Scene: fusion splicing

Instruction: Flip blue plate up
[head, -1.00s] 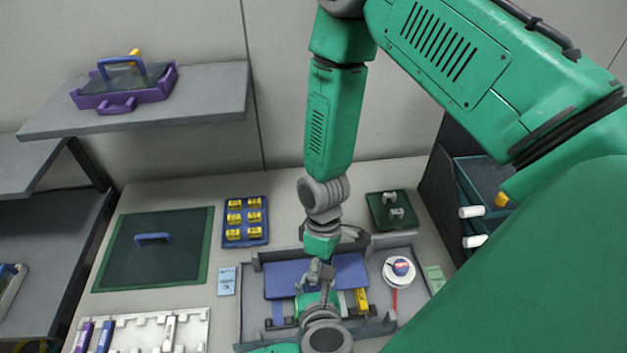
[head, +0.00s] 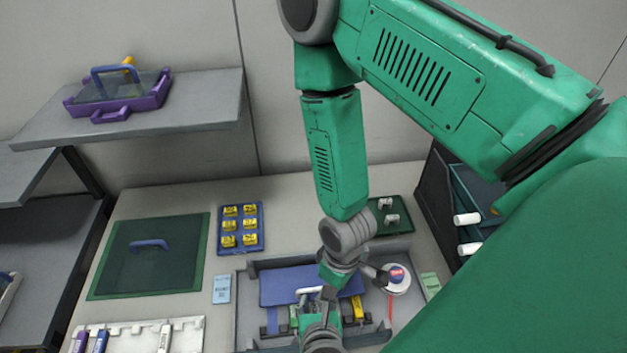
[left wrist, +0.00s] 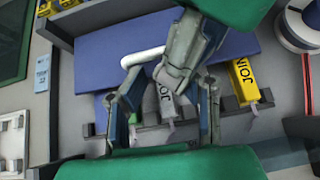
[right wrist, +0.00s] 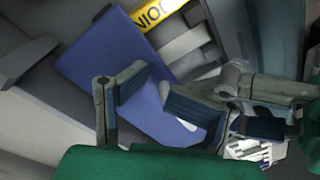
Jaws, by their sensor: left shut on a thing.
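The blue plate (head: 288,286) lies in a grey tray at the front of the bench; it also shows in the left wrist view (left wrist: 105,62) and the right wrist view (right wrist: 115,75). A white bar-shaped handle (left wrist: 145,57) is over its near edge. My left gripper (left wrist: 160,90) is at that handle and shut on it; its exact contact is partly hidden. My right gripper (right wrist: 155,95) is open and empty, just over the plate, close beside the left gripper.
The grey tray (head: 240,300) also holds a yellow labelled block (left wrist: 243,80) and a white spool (head: 397,280). A blue holder (head: 240,229) with yellow pieces and a dark green lid (head: 145,270) lie to the left. The two grippers leave little room between them.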

